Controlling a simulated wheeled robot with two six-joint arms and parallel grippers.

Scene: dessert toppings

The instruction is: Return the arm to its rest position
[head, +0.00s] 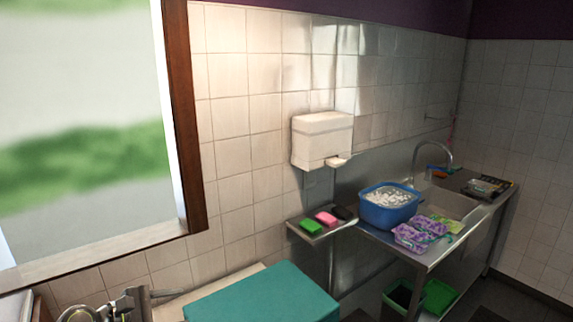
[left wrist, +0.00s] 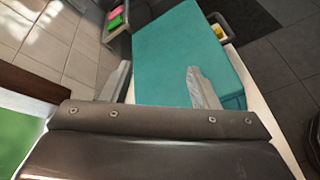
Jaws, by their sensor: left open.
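My left gripper (head: 138,300) shows at the bottom left of the head view, beside the left end of a teal block-like surface (head: 265,298). In the left wrist view the left gripper (left wrist: 160,86) has its two grey fingers wide apart with nothing held between them. The teal surface (left wrist: 178,45) lies beyond and between the fingers; I cannot tell the exact gap. My right gripper is in neither view.
A small shelf (head: 322,234) holds a green, a pink and a dark sponge under a white dispenser (head: 321,140). A steel sink counter (head: 430,254) at right carries a blue basin (head: 389,212) and purple packets (head: 415,236). A window frame (head: 183,110) stands at left.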

